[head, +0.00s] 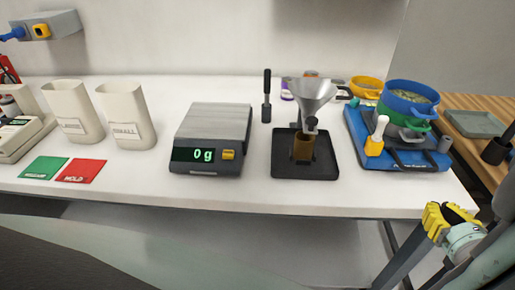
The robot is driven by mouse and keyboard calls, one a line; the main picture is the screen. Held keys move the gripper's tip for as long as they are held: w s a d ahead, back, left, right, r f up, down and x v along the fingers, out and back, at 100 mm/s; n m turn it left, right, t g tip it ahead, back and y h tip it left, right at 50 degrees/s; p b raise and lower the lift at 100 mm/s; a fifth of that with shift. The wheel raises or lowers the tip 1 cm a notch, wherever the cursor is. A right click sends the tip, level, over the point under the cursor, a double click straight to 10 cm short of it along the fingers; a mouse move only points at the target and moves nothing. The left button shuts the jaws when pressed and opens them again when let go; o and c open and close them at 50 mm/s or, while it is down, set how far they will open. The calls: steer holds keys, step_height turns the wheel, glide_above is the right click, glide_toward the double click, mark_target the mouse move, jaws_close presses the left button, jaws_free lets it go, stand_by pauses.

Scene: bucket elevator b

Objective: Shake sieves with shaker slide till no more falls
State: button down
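A stack of sieves, a blue one (409,97) above a green one (405,120), stands on the blue shaker (394,158) at the right of the white bench. Grainy greenish material shows in the top sieve. An orange piece with a pale upright handle (377,136) is at the shaker's left front; I cannot tell whether it is the slide or a separate tool. My gripper (452,216) is at the lower right, in front of and below the bench edge, away from the shaker. Its yellow fingers look apart with a dark empty gap between them.
A funnel (313,95) stands over a brown container (303,148) in a black tray (306,172). A scale (212,140) reads 0 g. Two cream bins (126,117) (73,112) and green and red cards are at left. A wooden surface (480,160) holds a grey tray at right.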

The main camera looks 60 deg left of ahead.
steer(key=p+x, duration=0.2)
steer(key=x, duration=0.7)
steer(key=shift+w+a, duration=0.15)
steer(key=shift+a, duration=0.3)
steer(key=shift+p+x, duration=0.35)
steer(key=shift+x, duration=0.65)
steer(key=shift+f, duration=0.15)
